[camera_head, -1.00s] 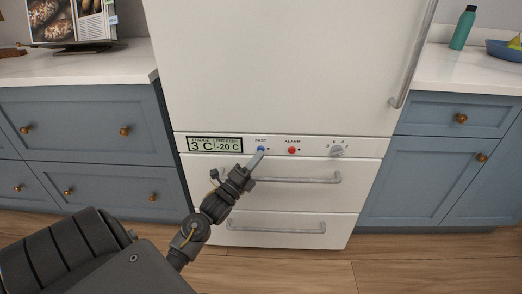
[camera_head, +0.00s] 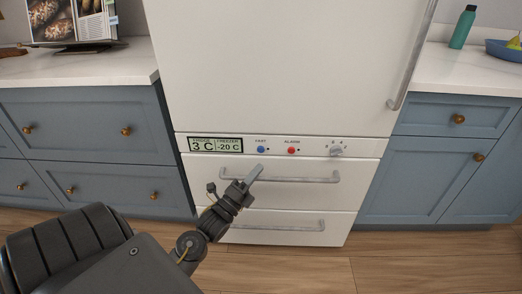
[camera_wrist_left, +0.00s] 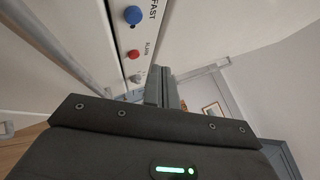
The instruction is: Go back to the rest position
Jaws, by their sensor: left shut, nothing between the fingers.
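My left gripper (camera_head: 255,173) is shut and empty in front of the white fridge-freezer (camera_head: 285,65). In the head view it shows over the upper freezer drawer, below the control panel's blue FAST button (camera_head: 261,149). It overlaps the left end of that drawer's handle in the picture; I see no clear contact. In the left wrist view the closed fingers (camera_wrist_left: 162,90) point toward the panel, with the blue button (camera_wrist_left: 132,14) and red ALARM button (camera_wrist_left: 134,53) above them to the left. My right gripper does not show.
The panel also has a display (camera_head: 215,145) reading 3 C and -20 C, a red button (camera_head: 291,150) and a dial (camera_head: 336,151). Blue cabinets (camera_head: 85,125) with pale counters flank the fridge. A green bottle (camera_head: 462,27) and blue bowl (camera_head: 504,50) stand right. Wooden floor (camera_head: 300,270) is clear.

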